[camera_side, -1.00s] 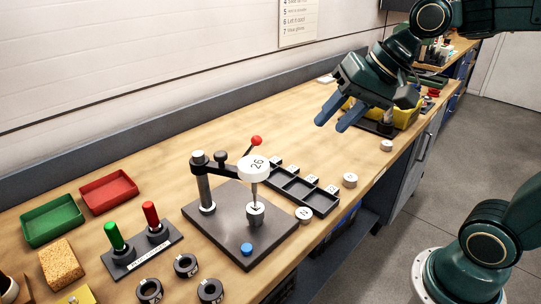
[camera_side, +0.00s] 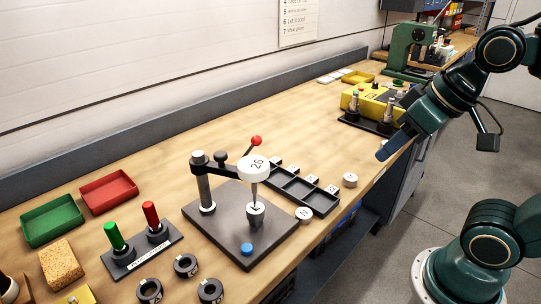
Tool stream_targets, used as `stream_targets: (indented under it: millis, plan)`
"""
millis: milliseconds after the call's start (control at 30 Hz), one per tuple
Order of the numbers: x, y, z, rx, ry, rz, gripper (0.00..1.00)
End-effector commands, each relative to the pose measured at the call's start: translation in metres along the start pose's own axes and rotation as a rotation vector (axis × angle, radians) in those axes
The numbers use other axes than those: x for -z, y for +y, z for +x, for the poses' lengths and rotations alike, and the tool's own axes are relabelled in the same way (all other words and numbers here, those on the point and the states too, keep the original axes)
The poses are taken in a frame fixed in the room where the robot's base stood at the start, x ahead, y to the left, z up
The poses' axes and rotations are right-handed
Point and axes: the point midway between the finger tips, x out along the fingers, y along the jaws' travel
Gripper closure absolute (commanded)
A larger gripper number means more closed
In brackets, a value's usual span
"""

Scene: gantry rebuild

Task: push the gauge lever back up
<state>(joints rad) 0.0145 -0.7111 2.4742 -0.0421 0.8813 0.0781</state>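The gauge (camera_side: 207,188) stands on a dark square base plate (camera_side: 205,229), with a post and a round white head marked 26 (camera_side: 254,168). Its lever (camera_side: 249,150) ends in a red ball (camera_side: 256,140) and slants upward behind the white head; the lower part is hidden. Under the head, a stem meets a small part marked with a number (camera_side: 255,212) on the plate. My gripper (camera_side: 384,153) is far to the right, over the bench's front edge, apart from the gauge. Its fingers overlap in this view, so the gap cannot be judged.
A black tray (camera_side: 299,190) with labelled discs around it lies just right of the gauge. A stand with a green and a red handle (camera_side: 151,249) and several black rings (camera_side: 186,265) are in front. A yellow machine (camera_side: 372,100) stands behind my gripper.

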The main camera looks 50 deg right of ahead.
Motion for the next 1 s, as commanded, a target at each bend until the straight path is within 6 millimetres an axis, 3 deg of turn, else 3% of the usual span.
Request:
stream_targets:
  millis: [500,533,700,867,1000]
  plan:
    - [-0.010,0.005,-0.001,-0.016,-0.004,-0.047,0.63]
    - [-0.010,0.005,-0.001,-0.016,-0.004,-0.047,0.65]
    - [-0.007,0.003,-0.001,-0.011,0.001,-0.072,0.98]
    - [0.007,-0.006,0.002,0.008,0.027,-0.194,1.00]
    - [0.028,-0.022,0.005,0.035,0.073,-0.388,1.00]
